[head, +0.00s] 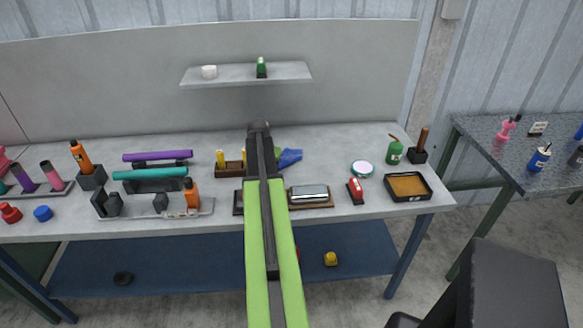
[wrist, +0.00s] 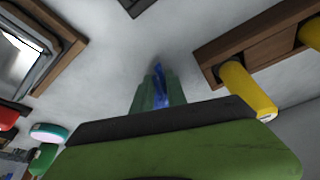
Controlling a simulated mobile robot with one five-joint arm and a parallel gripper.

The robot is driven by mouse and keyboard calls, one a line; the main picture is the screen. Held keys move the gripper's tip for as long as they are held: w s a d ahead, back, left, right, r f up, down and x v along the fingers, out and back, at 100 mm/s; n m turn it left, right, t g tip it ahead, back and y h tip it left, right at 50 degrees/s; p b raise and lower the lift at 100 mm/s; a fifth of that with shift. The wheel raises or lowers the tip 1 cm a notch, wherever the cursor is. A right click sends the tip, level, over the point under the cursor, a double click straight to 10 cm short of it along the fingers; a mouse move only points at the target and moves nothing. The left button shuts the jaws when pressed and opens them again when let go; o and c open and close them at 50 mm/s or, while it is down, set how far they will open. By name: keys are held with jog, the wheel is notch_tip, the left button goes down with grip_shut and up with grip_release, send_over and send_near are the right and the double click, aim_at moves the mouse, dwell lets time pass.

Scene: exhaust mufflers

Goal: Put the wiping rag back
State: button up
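The blue crumpled cloth, which looks like the wiping rag (head: 290,157), shows just right of my arm's end in the head view, over the back of the grey workbench (head: 340,150). In the wrist view the blue rag (wrist: 159,86) fills the narrow gap between the two green fingers of my gripper (wrist: 160,92), which look closed on it. I cannot tell whether the rag touches the bench.
A wooden holder (head: 229,170) with yellow-handled tools stands close left of my arm. A metal block (head: 308,193) on a board lies in front. A black tray (head: 407,197), red stapler-like item (head: 355,190) and green bottle (head: 394,152) stand right. A wall shelf (head: 235,75) hangs above.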

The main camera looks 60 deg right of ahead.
jog(key=o, duration=0.5)
jog(key=shift+o, duration=0.2)
jog(key=shift+r, duration=0.1)
jog(key=w+p+v, duration=0.2)
jog(key=p+v, duration=0.8)
jog(key=v, duration=0.1)
jog(key=shift+w, duration=0.3)
jog(key=shift+f, duration=0.25)
jog(key=shift+c, duration=0.2)
jog(key=shift+s+d+f+b, duration=0.1)
jog(key=shift+d+f+b, duration=0.15)
jog(key=shift+f+b, duration=0.05)
jog(key=c, duration=0.5)
jog(key=d+f+b, duration=0.1)
jog(key=s+d+f+b, duration=0.1)
jog(key=d+f+b, duration=0.1)
jog(key=shift+s, duration=0.35)
grip_shut()
jog(key=f+b, duration=0.2)
jog(key=shift+s+d+f+b, duration=0.15)
jog(key=shift+s+f+b, duration=0.05)
jog(key=shift+f+b, duration=0.1)
